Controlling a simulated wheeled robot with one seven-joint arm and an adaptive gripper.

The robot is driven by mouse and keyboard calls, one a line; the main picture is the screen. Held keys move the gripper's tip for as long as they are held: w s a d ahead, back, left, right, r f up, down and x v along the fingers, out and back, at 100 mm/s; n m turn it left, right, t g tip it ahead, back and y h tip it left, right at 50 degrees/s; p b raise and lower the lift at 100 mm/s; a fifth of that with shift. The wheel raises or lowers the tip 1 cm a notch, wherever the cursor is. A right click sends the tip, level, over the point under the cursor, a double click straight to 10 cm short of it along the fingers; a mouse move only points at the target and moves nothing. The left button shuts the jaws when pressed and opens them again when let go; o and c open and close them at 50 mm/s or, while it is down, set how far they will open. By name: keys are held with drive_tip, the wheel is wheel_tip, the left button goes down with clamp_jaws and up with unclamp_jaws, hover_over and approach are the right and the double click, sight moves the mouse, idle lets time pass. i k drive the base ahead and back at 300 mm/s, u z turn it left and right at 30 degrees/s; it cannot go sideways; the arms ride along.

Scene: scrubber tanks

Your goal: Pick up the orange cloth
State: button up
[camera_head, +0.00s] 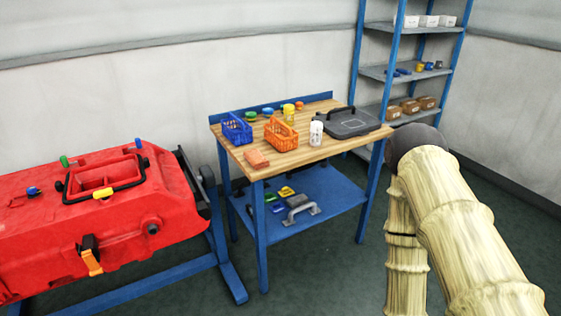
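A small folded orange cloth (257,159) lies flat on the wooden top of the blue-legged workbench (318,155), near its front left corner. Nothing covers it from this view. An orange basket (281,135) stands just behind it to the right, and a blue basket (236,130) stands behind it to the left. My arm, in a beige sleeve, rises at the right of the picture, well to the right of the cloth. My gripper is not in view.
A white bottle (316,133) and a dark case (345,122) stand on the bench's right half. A yellow container (289,115) is at the back. A red tank (100,215) on a blue frame stands left. Shelves (395,72) stand behind. Bare floor (325,275) shows in front.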

sight(255, 159)
drive_tip(key=z, duration=0.7)
drive_tip(key=i, duration=0.95)
drive_tip(key=u, duration=1.7)
